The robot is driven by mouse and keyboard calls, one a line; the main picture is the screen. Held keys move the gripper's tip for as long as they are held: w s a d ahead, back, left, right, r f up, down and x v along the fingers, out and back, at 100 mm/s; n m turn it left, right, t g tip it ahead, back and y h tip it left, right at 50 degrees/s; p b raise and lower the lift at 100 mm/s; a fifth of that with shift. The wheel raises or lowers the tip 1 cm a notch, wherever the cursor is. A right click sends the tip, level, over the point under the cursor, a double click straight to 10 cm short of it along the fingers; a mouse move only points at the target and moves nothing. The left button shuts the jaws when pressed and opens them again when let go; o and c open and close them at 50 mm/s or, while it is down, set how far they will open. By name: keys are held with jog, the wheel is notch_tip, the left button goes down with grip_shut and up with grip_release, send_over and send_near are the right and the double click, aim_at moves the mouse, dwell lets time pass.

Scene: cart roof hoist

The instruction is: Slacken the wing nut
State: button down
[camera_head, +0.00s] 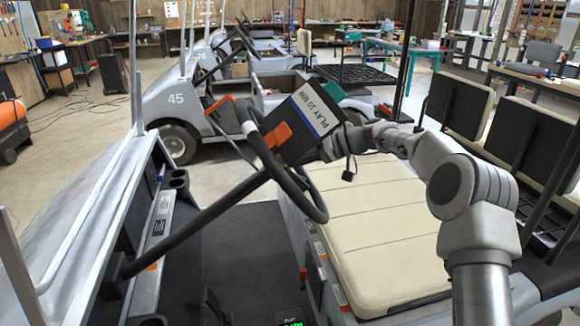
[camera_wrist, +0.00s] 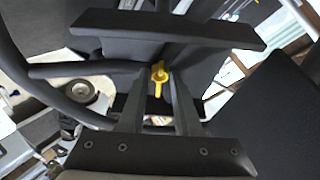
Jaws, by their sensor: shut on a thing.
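The yellow wing nut (camera_wrist: 158,76) shows in the middle of the wrist view, between the two dark fingers of my gripper (camera_wrist: 160,72). The fingers are shut on it; their exact contact is hard to make out in the shade. In the head view my wrist reaches from the right to the dark box with the white "PLAY 10 MIN" label (camera_head: 318,106), beside the steering wheel (camera_head: 272,150). The wing nut and the fingertips are hidden there behind the box and my wrist.
The steering column (camera_head: 190,230) slants down to the dashboard. The cream seat (camera_head: 375,235) lies below my arm, and dark-backed rear seats (camera_head: 525,140) stand at right. Another cart marked 45 (camera_head: 175,98) stands behind.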

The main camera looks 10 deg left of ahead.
dwell(0.4)
jog(key=c, duration=0.6)
grip_release()
jog(key=shift+c, duration=0.2)
jog(key=shift+d, duration=0.1)
jog(key=p+v, duration=0.2)
jog(key=v, duration=1.5)
jog(key=shift+d+r, duration=0.1)
